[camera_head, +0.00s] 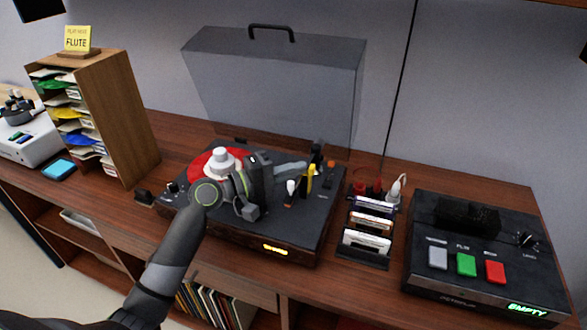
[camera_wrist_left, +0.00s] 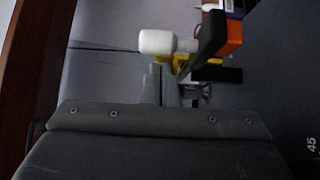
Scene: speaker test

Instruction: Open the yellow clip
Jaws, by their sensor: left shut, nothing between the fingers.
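The yellow clip (camera_head: 310,180) is a small upright yellow piece at the right side of the black turntable (camera_head: 312,222), by the tonearm parts. In the left wrist view, the yellow clip (camera_wrist_left: 181,62) is partly hidden behind a white-capped part (camera_wrist_left: 157,42) and a black bar. My left gripper (camera_head: 303,166) reaches over the turntable from the left, its fingers shut and empty, close to the clip. Its fingers also show in the left wrist view (camera_wrist_left: 160,76), just below the white cap. I cannot tell whether they touch the clip. My right gripper is not in view.
A red record with a white weight (camera_head: 221,160) lies left of my gripper. The raised grey lid (camera_head: 275,85) stands behind. A small rack (camera_head: 365,240) and a black box with coloured buttons (camera_head: 480,240) are at the right. A wooden paper sorter (camera_head: 125,125) is at the left.

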